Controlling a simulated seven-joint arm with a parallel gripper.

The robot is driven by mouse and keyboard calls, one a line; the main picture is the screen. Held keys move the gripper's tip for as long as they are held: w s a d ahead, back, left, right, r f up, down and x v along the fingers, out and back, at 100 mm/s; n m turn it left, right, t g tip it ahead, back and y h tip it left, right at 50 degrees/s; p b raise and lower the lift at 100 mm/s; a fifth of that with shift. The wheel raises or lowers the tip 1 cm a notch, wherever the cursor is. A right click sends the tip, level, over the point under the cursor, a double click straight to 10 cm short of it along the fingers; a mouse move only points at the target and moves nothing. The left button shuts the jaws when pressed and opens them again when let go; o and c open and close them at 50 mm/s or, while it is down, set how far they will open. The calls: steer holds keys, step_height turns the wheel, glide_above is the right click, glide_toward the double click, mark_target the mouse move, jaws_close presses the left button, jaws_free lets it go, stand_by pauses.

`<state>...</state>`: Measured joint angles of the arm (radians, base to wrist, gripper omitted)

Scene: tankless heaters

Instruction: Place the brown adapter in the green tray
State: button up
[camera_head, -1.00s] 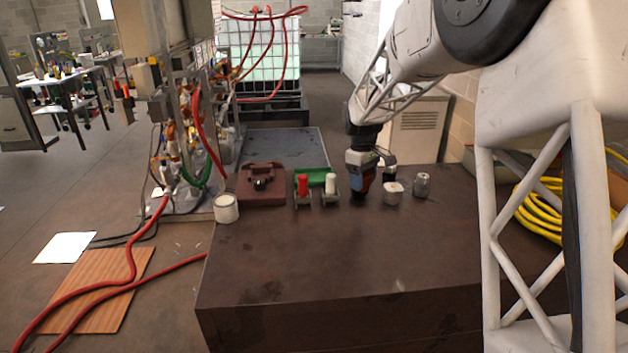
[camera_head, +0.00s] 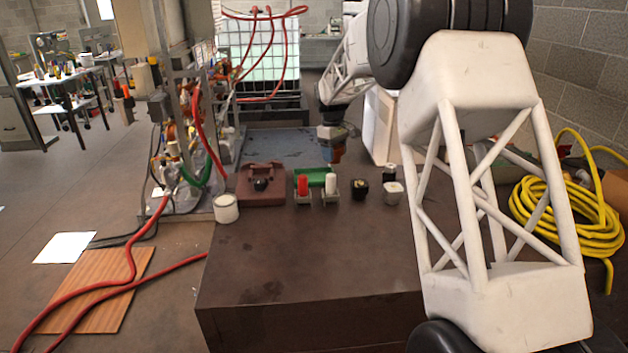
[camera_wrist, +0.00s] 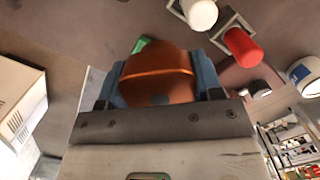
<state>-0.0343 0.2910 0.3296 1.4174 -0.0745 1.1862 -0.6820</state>
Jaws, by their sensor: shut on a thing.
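The brown adapter (camera_wrist: 158,78) is held between the blue fingers of my gripper (camera_wrist: 158,66) in the wrist view. It looks orange-brown and rounded, with a lighter band. In the head view my gripper (camera_head: 334,150) is raised behind the row of objects, and the adapter shows as a small orange patch at its lower end. The green tray (camera_head: 317,177) lies near the back edge of the dark worktop, nearer the camera and slightly left of my gripper. In the wrist view only a small green piece of the tray (camera_wrist: 142,44) shows past the adapter.
A red-topped fitting (camera_head: 302,188) and a white-topped fitting (camera_head: 330,187) stand in front of the tray. A black fitting (camera_head: 360,188) and a pale fitting (camera_head: 393,192) are to the right. A brown block (camera_head: 261,186) and white cup (camera_head: 226,208) are left. The front worktop is clear.

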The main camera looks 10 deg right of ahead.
steer(key=w+n, duration=0.1)
steer(key=n, duration=0.1)
steer(key=w+a+n, duration=0.1)
steer(key=n, duration=0.1)
steer(key=shift+w+a+f+n, duration=0.1)
steer(key=shift+w+a+n, duration=0.1)
steer(key=shift+w+n, duration=0.15)
steer(key=w+a+n, duration=0.1)
steer(key=w+n, duration=0.1)
steer(key=n, duration=0.2)
steer(key=n+t, duration=0.2)
steer(key=n, duration=0.8)
glide_above(315, 178)
steer(key=shift+s+a+f, duration=0.15)
steer(key=shift+f, duration=0.5)
steer(key=shift+f, duration=2.5)
steer(key=shift+f, duration=2.55)
